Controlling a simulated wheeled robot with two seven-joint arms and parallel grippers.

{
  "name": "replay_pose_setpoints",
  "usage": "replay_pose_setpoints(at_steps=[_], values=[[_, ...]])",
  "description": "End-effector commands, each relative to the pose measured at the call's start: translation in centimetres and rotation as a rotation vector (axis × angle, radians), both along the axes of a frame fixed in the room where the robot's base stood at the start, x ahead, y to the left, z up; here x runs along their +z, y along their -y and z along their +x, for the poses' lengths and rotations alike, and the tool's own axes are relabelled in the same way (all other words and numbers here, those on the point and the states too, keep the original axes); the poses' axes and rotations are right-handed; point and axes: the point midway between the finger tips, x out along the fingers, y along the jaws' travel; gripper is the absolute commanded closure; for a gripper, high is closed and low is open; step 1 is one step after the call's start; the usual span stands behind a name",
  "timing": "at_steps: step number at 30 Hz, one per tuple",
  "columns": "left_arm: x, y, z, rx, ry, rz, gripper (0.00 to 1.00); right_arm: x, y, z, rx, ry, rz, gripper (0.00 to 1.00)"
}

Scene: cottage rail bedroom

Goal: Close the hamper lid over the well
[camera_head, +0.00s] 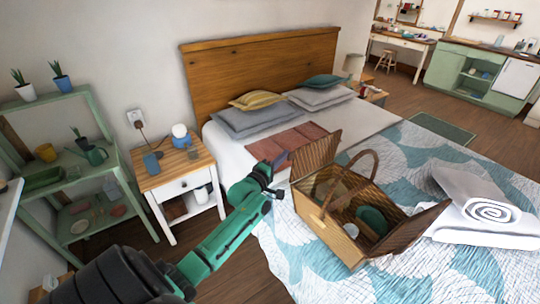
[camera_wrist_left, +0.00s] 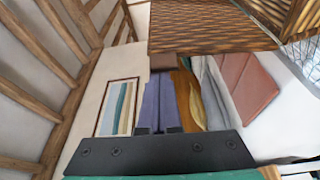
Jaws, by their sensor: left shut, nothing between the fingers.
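The wicker hamper (camera_head: 330,228) stands on the bed with its arched handle (camera_head: 372,163) upright. One lid (camera_head: 316,155) is raised at its far left side. Another flap (camera_head: 410,232) slopes outward at the right, so the well between them is open. A dark green item (camera_head: 373,221) lies inside. My left gripper (camera_head: 283,162) is shut and empty, just left of the raised lid. In the left wrist view the shut fingertips (camera_wrist_left: 163,62) are close below woven wicker (camera_wrist_left: 205,25); I cannot tell whether they touch. My right gripper is not in view.
Pillows (camera_head: 255,118) and a red folded cloth (camera_head: 290,140) lie toward the headboard (camera_head: 255,68). A nightstand (camera_head: 180,170) and green shelf (camera_head: 75,160) stand left.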

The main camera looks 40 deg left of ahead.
Motion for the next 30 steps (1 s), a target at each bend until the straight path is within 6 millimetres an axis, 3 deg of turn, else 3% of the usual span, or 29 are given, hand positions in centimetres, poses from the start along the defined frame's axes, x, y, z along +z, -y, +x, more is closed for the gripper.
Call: replay_pose_setpoints(at_steps=[7, 14, 30], values=[[-0.7, 3.6, -1.0, -0.001, 0.065, 0.222, 1.0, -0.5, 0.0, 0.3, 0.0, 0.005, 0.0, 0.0], [-2.0, 6.6, -2.0, 0.0, 0.13, 0.432, 1.0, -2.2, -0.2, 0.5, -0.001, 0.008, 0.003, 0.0], [-7.2, 12.2, -3.6, 0.001, 0.277, 0.923, 1.0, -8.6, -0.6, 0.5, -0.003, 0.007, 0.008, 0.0]])
